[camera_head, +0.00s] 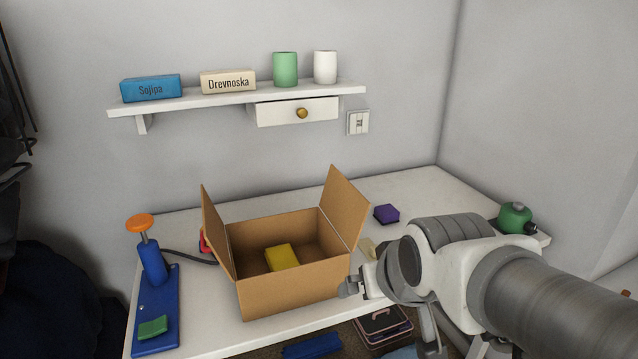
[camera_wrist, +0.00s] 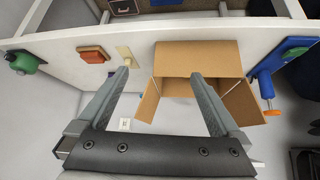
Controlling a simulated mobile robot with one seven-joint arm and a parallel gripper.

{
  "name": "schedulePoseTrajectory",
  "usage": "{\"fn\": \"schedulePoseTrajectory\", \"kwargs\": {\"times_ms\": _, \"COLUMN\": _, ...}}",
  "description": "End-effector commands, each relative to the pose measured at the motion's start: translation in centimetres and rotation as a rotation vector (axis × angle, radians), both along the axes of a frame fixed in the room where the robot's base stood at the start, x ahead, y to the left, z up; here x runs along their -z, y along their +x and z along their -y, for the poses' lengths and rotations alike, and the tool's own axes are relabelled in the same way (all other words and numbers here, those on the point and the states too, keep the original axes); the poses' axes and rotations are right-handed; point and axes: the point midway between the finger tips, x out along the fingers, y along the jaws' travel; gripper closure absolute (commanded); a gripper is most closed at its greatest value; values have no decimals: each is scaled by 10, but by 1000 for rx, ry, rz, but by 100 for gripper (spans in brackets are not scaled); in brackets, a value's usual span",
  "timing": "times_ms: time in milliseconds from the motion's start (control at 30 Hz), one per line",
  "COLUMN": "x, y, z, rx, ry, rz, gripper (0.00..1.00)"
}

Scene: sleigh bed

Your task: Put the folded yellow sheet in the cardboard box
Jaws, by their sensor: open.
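The cardboard box (camera_head: 290,291) stands open on the white table, its side flaps raised. A yellow folded piece (camera_head: 283,257), which looks like the folded yellow sheet, lies inside on the box floor. The box also shows in the wrist view (camera_wrist: 193,56), right of centre, but I cannot make out the yellow piece there. My gripper (camera_wrist: 161,74) is open, with nothing seen between its fingers. In the head view my gripper (camera_head: 352,287) is just outside the box's right front corner, partly hidden by my wrist.
A pale cream piece (camera_head: 368,248) lies right of the box, with a purple block (camera_head: 386,214) behind it. A blue press (camera_head: 152,262) with an orange knob and a green piece (camera_head: 153,327) stand at left. A green object (camera_head: 515,217) sits at the right. A shelf (camera_head: 236,96) hangs above.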

Motion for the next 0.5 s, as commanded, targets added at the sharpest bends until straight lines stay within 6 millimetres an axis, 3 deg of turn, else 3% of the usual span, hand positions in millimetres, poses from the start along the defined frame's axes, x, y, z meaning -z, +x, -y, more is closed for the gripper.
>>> {"fn": "schedulePoseTrajectory", "kwargs": {"times_ms": 100, "x": -9, "y": -39, "z": 14, "rx": 40, "ry": 0, "rz": -75, "gripper": 0}}
{"fn": "schedulePoseTrajectory", "kwargs": {"times_ms": 200, "x": -11, "y": -63, "z": 20, "rx": 60, "ry": 0, "rz": -128, "gripper": 0}}
{"fn": "schedulePoseTrajectory", "kwargs": {"times_ms": 333, "x": -12, "y": -80, "z": 24, "rx": 73, "ry": 1, "rz": -165, "gripper": 0}}
{"fn": "schedulePoseTrajectory", "kwargs": {"times_ms": 500, "x": -12, "y": -83, "z": 24, "rx": 75, "ry": 2, "rz": -176, "gripper": 0}}
